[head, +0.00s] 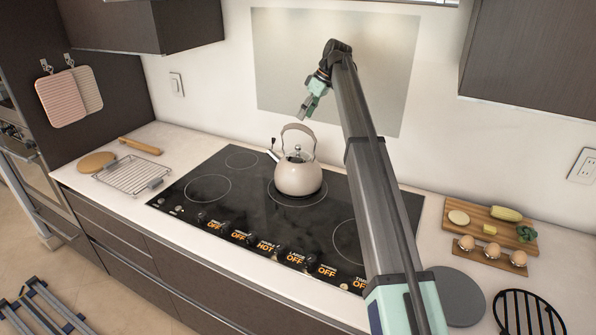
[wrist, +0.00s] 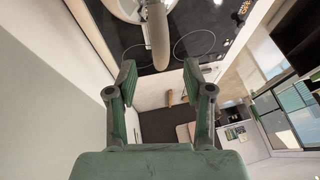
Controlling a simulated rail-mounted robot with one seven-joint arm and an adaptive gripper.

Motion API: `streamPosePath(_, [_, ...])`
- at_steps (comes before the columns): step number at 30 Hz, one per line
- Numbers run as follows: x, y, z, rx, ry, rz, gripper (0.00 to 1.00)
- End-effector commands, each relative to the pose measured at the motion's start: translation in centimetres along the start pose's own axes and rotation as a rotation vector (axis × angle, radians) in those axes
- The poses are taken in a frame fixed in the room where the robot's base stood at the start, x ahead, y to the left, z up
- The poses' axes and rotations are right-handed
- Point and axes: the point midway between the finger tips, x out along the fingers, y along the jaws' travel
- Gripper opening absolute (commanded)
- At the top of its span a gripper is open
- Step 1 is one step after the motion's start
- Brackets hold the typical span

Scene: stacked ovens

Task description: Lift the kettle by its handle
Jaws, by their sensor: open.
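The beige kettle (head: 298,178) stands upright on a rear burner of the black cooktop, its spout to the left. Its arched handle (head: 298,128) rises above the lid. My gripper (head: 308,105) is just above the handle in the head view, pointing down and slightly left. In the wrist view my gripper (wrist: 158,68) is open and empty, with one finger on each side. There the handle (wrist: 157,35) shows as a thick bar whose near end is close to the gap between the fingertips. Part of the kettle body (wrist: 128,8) is cut off at the top edge.
The cooktop (head: 225,210) is otherwise clear. A wire rack (head: 134,175) lies on the counter at left. A cutting board (head: 480,225) with food and an egg holder (head: 490,257) are at right. The wall panel (head: 385,60) is close behind my gripper.

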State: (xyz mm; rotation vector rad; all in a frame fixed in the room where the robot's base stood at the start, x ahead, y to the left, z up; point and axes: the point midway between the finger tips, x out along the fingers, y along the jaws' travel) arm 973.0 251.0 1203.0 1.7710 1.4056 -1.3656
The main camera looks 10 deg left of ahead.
Motion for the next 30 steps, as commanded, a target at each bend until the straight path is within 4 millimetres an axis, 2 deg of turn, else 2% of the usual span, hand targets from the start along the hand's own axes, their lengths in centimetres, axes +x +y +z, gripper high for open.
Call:
streamPosePath(12, [4.6,-0.2,-0.3,0.0,-0.001,0.0,0.52])
streamPosePath(19, [5.0,-0.1,-0.3,0.0,-0.001,0.0,0.52])
streamPosePath(20, [5.0,-0.1,-0.3,0.0,0.0,0.0,0.48])
streamPosePath(21, [5.0,-0.1,-0.3,0.0,0.0,0.0,0.34])
streamPosePath(24, [4.9,-0.1,-0.3,0.0,0.0,0.0,0.0])
streamPosePath(30, [4.8,-0.1,-0.4,-0.001,0.001,0.0,0.0])
